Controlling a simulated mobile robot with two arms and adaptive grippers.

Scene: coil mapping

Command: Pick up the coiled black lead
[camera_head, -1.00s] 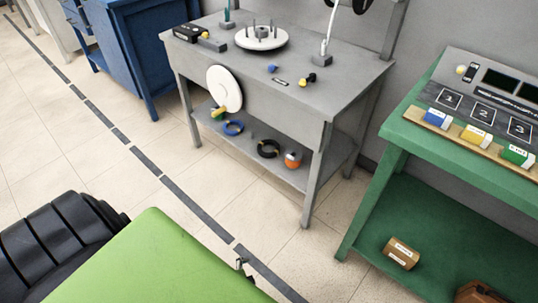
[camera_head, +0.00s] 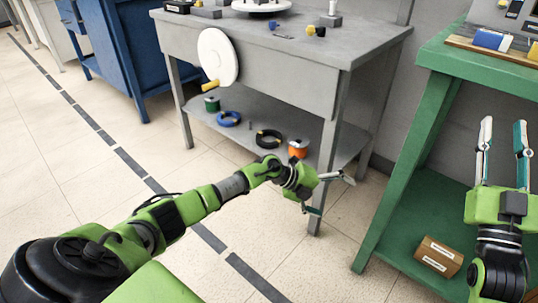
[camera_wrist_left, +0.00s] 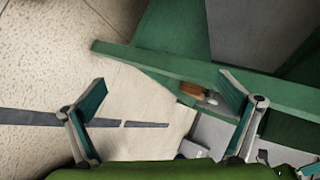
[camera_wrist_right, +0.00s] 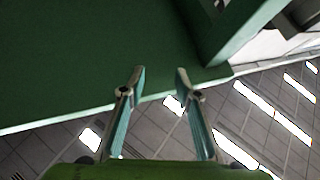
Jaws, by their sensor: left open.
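The coiled black lead (camera_head: 269,139) lies on the lower shelf of the grey table in the head view, with a small yellow part on it. My left gripper (camera_head: 333,196) is open and empty, in front of the table's front right leg, to the right of and nearer than the coil. Its spread fingers also show in the left wrist view (camera_wrist_left: 160,82), where the coil does not appear. My right gripper (camera_head: 504,122) is open and empty at the green table on the right. Its parted fingers also show in the right wrist view (camera_wrist_right: 160,72).
On the same shelf (camera_head: 240,149) are a blue coil (camera_head: 228,119), a green spool (camera_head: 212,103) and an orange object (camera_head: 298,148). A front leg (camera_head: 327,170) stands between my left gripper and the shelf. A brown box (camera_head: 438,257) lies on the green lower shelf.

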